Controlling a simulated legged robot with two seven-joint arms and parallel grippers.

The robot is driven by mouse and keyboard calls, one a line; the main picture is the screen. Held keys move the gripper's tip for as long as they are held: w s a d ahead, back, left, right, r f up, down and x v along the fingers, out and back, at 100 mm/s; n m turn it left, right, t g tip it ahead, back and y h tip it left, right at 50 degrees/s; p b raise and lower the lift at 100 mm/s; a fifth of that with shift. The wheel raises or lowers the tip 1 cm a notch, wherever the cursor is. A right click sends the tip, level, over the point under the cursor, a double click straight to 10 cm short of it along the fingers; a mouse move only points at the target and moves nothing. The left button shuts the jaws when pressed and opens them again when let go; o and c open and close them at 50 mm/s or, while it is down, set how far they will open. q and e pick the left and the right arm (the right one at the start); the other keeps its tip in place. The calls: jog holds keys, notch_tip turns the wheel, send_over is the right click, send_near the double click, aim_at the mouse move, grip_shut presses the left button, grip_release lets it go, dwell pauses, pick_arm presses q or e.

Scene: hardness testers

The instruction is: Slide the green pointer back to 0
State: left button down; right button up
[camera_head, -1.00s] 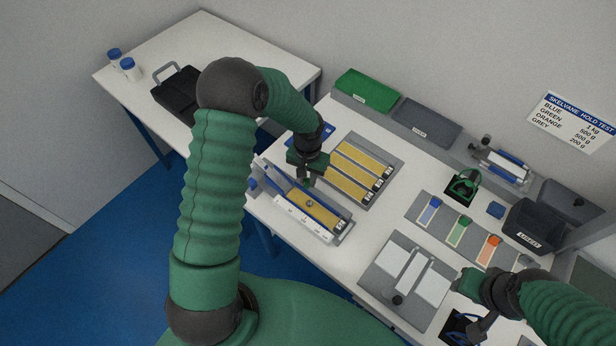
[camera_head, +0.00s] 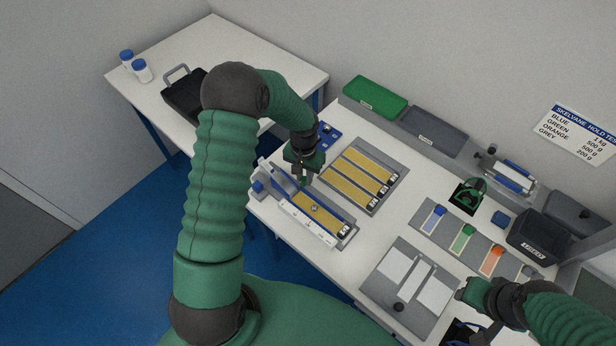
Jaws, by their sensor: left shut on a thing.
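The long tester (camera_head: 345,238) lies near the table's left front edge, with a yellow strip (camera_head: 325,216), a white scale (camera_head: 304,224) along its front and a blue knob (camera_head: 257,187) at its left end. My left gripper (camera_head: 304,180) reaches down over the tester's back left part. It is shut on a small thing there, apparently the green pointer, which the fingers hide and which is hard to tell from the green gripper. The scale marks are too small to read. My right gripper (camera_head: 468,291) is at the lower right, apart from the tester; its jaws are unclear.
A grey board with yellow strips (camera_head: 359,174) lies just right of the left gripper. A grey plate with white strips (camera_head: 389,267) lies in front. Colour-tagged samples (camera_head: 464,239), a dark box (camera_head: 533,238) and a green tray (camera_head: 375,97) stand farther right and back.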

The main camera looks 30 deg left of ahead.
pick_arm(q)
jog(key=c, duration=1.5)
grip_release()
jog(key=shift+a, duration=0.2)
jog(key=shift+o, duration=1)
jog(key=shift+a, duration=0.2)
notch_tip(320, 180, up, 17)
jog(key=shift+f+b, duration=0.15)
jog(key=shift+b, duration=0.15)
